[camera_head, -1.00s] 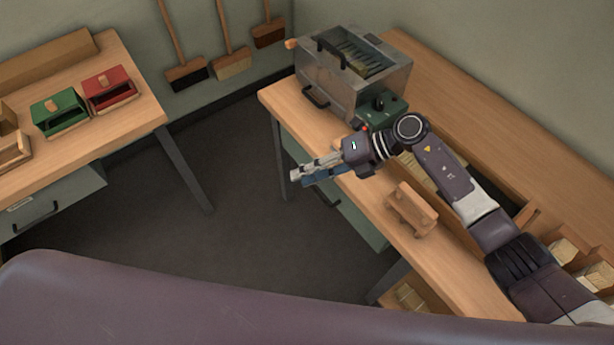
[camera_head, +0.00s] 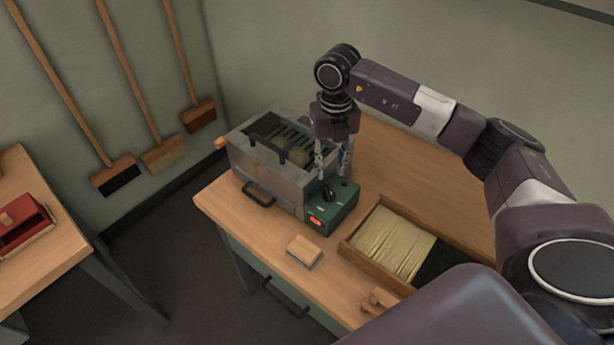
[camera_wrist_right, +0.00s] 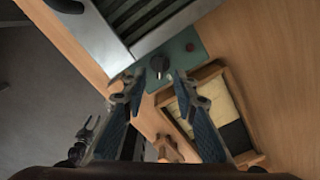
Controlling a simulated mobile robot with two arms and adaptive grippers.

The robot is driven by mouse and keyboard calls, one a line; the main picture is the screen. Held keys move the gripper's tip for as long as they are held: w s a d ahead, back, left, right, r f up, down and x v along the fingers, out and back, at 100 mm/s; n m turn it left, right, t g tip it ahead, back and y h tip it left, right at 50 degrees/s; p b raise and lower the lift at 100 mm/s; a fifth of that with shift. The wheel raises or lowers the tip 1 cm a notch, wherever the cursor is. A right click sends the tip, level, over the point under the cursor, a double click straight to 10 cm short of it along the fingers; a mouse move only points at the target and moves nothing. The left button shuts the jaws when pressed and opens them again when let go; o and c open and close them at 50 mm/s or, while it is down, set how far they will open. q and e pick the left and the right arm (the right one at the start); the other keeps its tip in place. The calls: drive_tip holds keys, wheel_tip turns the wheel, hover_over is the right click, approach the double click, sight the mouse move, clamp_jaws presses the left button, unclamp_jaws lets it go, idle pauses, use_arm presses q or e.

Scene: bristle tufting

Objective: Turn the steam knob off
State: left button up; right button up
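The steam knob (camera_head: 328,194) is a dark knob on the green control panel (camera_head: 345,205) at the end of the metal steam box (camera_head: 240,160). An orange-red lamp (camera_head: 316,221) glows on the panel's front part. My right gripper (camera_head: 332,172) points down just above the knob. In the right wrist view the gripper (camera_wrist_right: 158,75) is open, and the knob (camera_wrist_right: 159,67) shows between and just beyond its fingertips. I see no contact with the knob. The lamp is hidden in the wrist view. My left gripper is not in view.
A wooden tray of bristles (camera_head: 348,250) lies right of the panel. A small wooden block (camera_head: 304,250) is on the table in front. Brooms (camera_head: 115,175) hang on the wall. A red brush caddy (camera_head: 22,225) sits on the left table.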

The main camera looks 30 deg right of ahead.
sight(330, 189)
drive_tip(key=f, duration=0.2)
drive_tip(key=s+f+p, duration=0.1)
drive_tip(key=shift+a+f, duration=0.1)
drive_tip(key=shift+f, duration=0.25)
drive_tip(key=shift+w+f+p, duration=0.2)
drive_tip(key=shift+f+p, duration=0.15)
drive_tip(key=shift+f, duration=1.35)
drive_tip(key=c, duration=0.6)
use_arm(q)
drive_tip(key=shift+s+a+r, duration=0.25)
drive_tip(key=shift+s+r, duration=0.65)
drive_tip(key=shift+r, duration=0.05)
use_arm(e)
clamp_jaws()
